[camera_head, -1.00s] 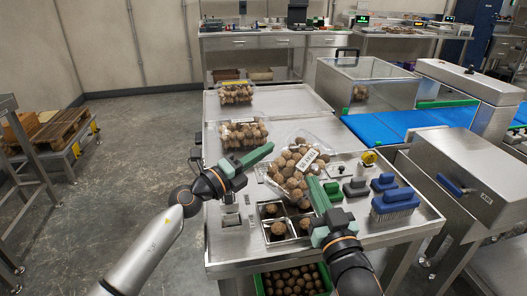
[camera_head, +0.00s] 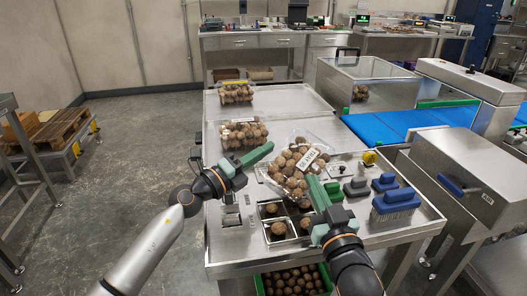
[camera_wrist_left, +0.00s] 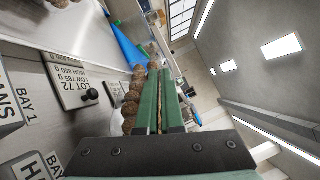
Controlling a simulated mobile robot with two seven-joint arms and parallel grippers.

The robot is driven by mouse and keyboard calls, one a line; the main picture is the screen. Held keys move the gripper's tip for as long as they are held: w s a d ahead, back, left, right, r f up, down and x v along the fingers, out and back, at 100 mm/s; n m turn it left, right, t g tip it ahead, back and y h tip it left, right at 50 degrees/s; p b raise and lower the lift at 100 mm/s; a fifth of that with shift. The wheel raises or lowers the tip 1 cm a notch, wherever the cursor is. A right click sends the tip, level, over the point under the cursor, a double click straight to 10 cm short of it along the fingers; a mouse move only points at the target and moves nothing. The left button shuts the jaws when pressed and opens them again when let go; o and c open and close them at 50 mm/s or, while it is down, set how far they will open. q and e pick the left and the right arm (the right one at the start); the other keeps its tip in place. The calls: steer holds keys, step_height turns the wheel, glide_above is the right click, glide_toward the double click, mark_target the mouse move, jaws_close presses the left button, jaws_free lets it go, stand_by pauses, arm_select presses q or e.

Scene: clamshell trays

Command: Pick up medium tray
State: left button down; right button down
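A clear clamshell tray of brown round produce with a white label (camera_head: 308,160) stands tilted at the front of the bench. Two similar trays lie behind it: one in the middle (camera_head: 244,133) and one at the back (camera_head: 237,94). Which is the medium one is not certain. My left gripper (camera_head: 257,153) is at the front tray's left side, its fingers nearly together; in the left wrist view its green fingers (camera_wrist_left: 160,98) show a narrow gap, with produce beside them. My right gripper (camera_head: 316,192) is at that tray's lower right; its finger gap is unclear. Contact is hard to confirm.
Blue brushes (camera_head: 395,203) and dark-handled tools lie right of the tray. A divided holder with loose produce (camera_head: 278,228) is in front. A blue conveyor (camera_head: 380,130) lies to the right. A green crate of produce (camera_head: 290,282) is below. Bare metal surrounds the back tray.

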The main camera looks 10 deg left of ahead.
arm_select(q)
steer(key=shift+d, duration=0.1)
arm_select(e)
steer(key=shift+f, duration=0.1)
step_height(320, 180, up, 10)
stand_by(0.3)
